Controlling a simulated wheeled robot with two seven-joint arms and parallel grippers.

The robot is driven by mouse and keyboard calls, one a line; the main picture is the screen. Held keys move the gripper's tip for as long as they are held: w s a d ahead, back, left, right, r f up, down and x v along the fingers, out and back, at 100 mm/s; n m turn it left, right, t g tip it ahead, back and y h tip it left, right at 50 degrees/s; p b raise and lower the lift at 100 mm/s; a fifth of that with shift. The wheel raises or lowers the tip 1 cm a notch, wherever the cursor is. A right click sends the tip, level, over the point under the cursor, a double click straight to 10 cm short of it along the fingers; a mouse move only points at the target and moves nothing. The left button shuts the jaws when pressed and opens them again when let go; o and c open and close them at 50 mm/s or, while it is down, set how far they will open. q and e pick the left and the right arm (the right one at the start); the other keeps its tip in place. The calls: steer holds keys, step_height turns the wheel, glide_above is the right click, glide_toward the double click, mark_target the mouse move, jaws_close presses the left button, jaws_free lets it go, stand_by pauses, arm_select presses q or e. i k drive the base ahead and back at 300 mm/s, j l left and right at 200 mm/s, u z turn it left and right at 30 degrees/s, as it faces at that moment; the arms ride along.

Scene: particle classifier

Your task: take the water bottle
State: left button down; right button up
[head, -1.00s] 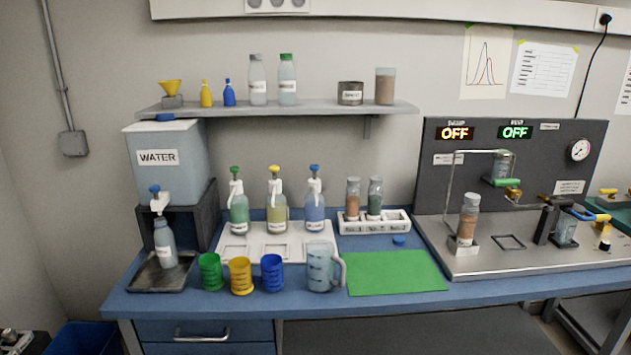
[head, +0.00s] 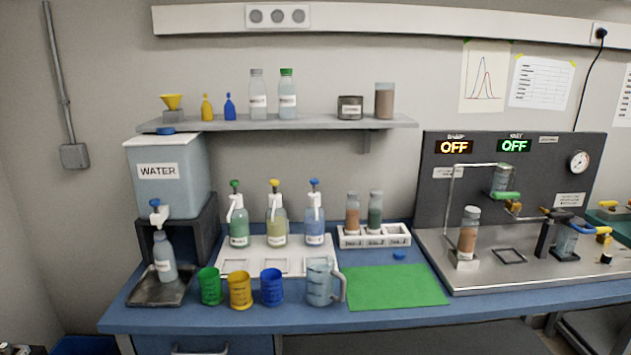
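A water bottle (head: 165,258) with a pale label stands on the dark drip tray (head: 158,290) at the left of the bench. It is under the blue-handled tap (head: 156,212) of the tank labelled WATER (head: 168,180). The bottle is filled with bluish-clear liquid or tinted; I cannot tell which. Neither of my grippers shows in the head view.
Green (head: 210,286), yellow (head: 240,291) and blue (head: 272,287) cups and a clear jug (head: 320,283) stand right of the tray. Pump bottles (head: 277,222) stand behind them. The green mat (head: 395,286) is bare. A shelf (head: 290,124) overhangs the bench.

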mark_target(163, 252)
steer(key=i+u, duration=0.4)
steer(key=i, duration=0.25)
steer(key=i+l+u, duration=0.35)
steer(key=i, duration=0.3)
steer(key=j, duration=0.1)
